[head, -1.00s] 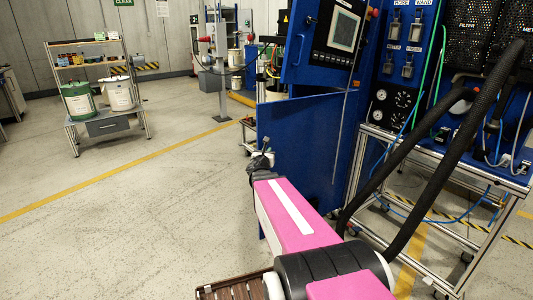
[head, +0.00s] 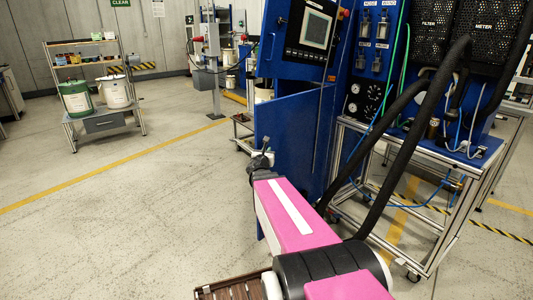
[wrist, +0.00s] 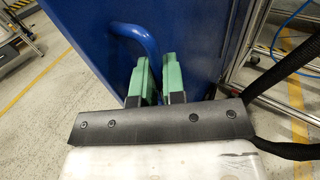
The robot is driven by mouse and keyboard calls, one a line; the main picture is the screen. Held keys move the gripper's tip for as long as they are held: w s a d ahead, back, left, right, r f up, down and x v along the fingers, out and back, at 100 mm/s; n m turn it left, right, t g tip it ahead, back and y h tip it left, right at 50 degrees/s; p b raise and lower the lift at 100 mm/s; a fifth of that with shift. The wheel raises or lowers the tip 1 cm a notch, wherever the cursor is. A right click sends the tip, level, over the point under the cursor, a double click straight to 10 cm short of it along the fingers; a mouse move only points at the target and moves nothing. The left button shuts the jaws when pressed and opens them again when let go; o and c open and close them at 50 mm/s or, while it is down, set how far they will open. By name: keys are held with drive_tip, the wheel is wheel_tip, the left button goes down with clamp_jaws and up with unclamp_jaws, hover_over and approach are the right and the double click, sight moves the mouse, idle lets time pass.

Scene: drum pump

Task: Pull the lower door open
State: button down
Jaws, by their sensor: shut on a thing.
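The lower door (head: 290,135) is a flat blue panel on the blue cabinet, below the control screen. It stands swung out at an angle, with a gap above its top edge. The door's face also fills the top of the wrist view (wrist: 205,40). A bent blue bar handle (wrist: 138,34) stands off that face and runs down between the green fingers of my gripper (wrist: 158,65). My gripper is shut on the handle; the gripped part is mostly hidden by the fingers. In the head view my gripper (head: 262,158) is small, at the door's left edge.
A metal-framed cart (head: 420,180) with black hoses (head: 400,130) stands close on the right of the cabinet. A shelf rack (head: 100,90) with a green and a white bucket is far left.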

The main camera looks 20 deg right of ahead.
drive_tip(key=shift+d, duration=0.1)
drive_tip(key=c, duration=1.3)
unclamp_jaws()
drive_tip(key=shift+o, duration=0.2)
